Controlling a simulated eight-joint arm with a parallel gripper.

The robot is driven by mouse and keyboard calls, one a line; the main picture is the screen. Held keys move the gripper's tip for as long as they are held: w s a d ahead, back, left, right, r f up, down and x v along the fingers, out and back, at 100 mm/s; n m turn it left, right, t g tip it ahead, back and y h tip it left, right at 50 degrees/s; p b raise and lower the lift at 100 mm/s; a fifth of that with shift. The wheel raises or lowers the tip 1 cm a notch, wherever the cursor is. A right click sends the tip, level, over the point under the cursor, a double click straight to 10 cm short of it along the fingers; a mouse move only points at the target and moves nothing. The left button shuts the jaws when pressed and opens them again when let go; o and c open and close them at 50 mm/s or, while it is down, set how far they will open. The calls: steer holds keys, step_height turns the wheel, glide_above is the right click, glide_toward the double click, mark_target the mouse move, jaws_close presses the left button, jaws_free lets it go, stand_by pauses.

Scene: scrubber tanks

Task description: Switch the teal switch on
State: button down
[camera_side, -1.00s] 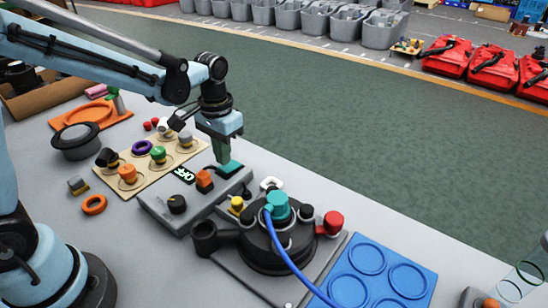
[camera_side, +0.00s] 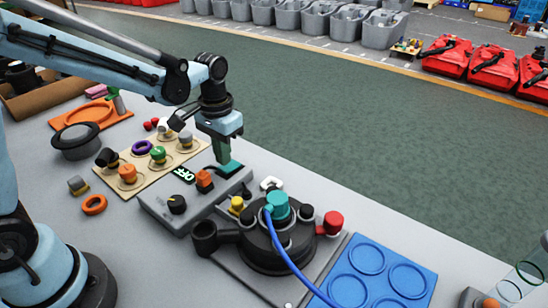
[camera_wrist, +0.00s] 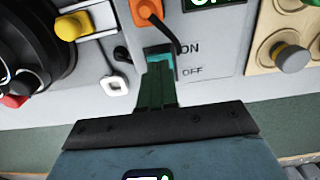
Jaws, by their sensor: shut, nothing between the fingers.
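The teal switch (camera_side: 231,168) sits on the far right corner of the grey control box (camera_side: 180,207). In the wrist view the teal switch (camera_wrist: 160,58) shows beside the printed words ON and OFF, partly hidden by my fingers. My gripper (camera_side: 222,162) is shut and empty, pointing down, with its green fingertips at the switch. In the wrist view my gripper (camera_wrist: 157,80) overlaps the switch's near edge; I cannot tell for sure whether they touch.
An orange knob (camera_side: 204,181) and a black dial (camera_side: 177,204) are on the same box. A round black device with a teal cap (camera_side: 277,206) and blue hose stands to the right. A beige board (camera_side: 140,182) with several coloured knobs lies to the left.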

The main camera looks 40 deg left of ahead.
steer(key=shift+f, duration=0.95)
stand_by(0.6)
steer(key=shift+r, duration=3.5)
steer(key=t, duration=0.7)
glide_toward(222, 170)
steer(key=shift+a+v, duration=0.15)
steer(key=shift+v, duration=1)
steer(key=shift+a+v, duration=0.15)
steer(key=shift+v, duration=1)
